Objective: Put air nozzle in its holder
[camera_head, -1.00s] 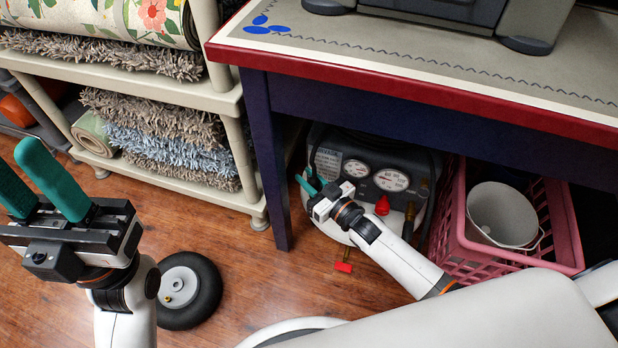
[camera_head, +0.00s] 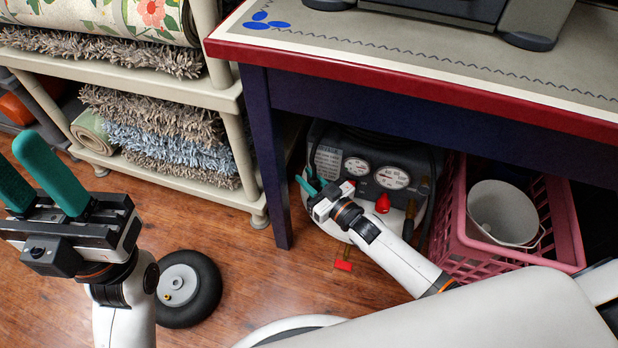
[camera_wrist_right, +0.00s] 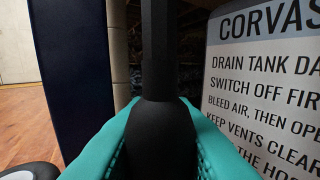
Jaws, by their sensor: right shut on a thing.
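My right gripper (camera_head: 308,183) is under the table at the left front of the air compressor (camera_head: 372,165). In the right wrist view its teal fingers (camera_wrist_right: 155,150) are shut on a black, thick-bodied piece with a narrower stem going up, which appears to be the air nozzle (camera_wrist_right: 158,135). The nozzle is upright in that view. In the head view it cannot be made out. I cannot tell a holder for it in either view. My left gripper (camera_head: 14,160) is at the left edge of the head view, its teal fingers apart and nothing between them.
The table (camera_head: 420,75) overhangs the compressor, and its dark leg (camera_head: 272,170) stands just left of my right gripper. A pink crate (camera_head: 458,215) with a white bucket (camera_head: 500,215) is to the right. A shelf (camera_head: 195,90) with rugs stands left. A label (camera_wrist_right: 265,85) faces my right wrist.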

